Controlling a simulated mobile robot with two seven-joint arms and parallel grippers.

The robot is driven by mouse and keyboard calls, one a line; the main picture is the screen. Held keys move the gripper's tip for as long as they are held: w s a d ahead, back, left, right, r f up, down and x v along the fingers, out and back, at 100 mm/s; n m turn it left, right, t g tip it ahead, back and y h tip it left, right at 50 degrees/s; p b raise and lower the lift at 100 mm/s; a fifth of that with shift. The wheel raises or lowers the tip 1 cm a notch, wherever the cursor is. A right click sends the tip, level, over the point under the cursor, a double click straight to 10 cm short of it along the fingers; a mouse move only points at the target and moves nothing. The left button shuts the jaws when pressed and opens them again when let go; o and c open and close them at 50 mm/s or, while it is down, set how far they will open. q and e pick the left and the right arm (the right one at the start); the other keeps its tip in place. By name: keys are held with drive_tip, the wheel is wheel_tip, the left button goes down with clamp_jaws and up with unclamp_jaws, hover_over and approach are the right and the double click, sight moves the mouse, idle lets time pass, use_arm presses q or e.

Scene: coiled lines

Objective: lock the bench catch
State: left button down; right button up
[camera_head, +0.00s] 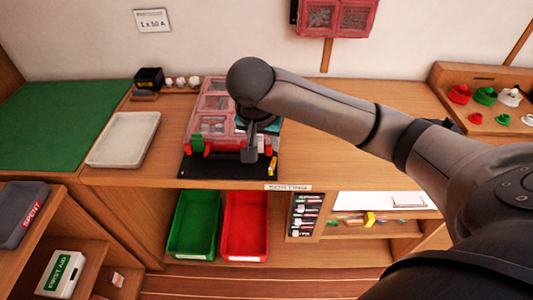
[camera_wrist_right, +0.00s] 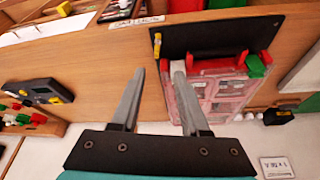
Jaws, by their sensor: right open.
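A red case (camera_head: 207,125) with clear windows sits on a black mat (camera_head: 225,169) at the bench's front edge. Green (camera_head: 196,145) and red (camera_head: 208,142) pieces are at its front left. A small yellow piece (camera_head: 273,166) stands at the mat's front right corner; I cannot tell whether it is the bench catch. My right gripper (camera_head: 249,157) hangs over the case's front right part, hiding some of it. In the right wrist view my right gripper (camera_wrist_right: 158,68) is open and empty; one fingertip overlaps the case's red edge, and the yellow piece (camera_wrist_right: 157,45) shows just beyond the fingertips.
A pale tray (camera_head: 124,140) and a green mat (camera_head: 45,125) are to the left. Green (camera_head: 193,225) and red (camera_head: 245,227) bins sit below the bench front. A rack with coloured knobs (camera_head: 485,95) is at the right.

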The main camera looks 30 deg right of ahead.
drive_tip(key=b, duration=0.4)
approach(273, 164)
drive_tip(key=x, duration=0.8)
drive_tip(key=shift+w+f, duration=0.15)
drive_tip(key=shift+f, duration=0.1)
drive_tip(key=shift+p, duration=0.3)
clamp_jaws()
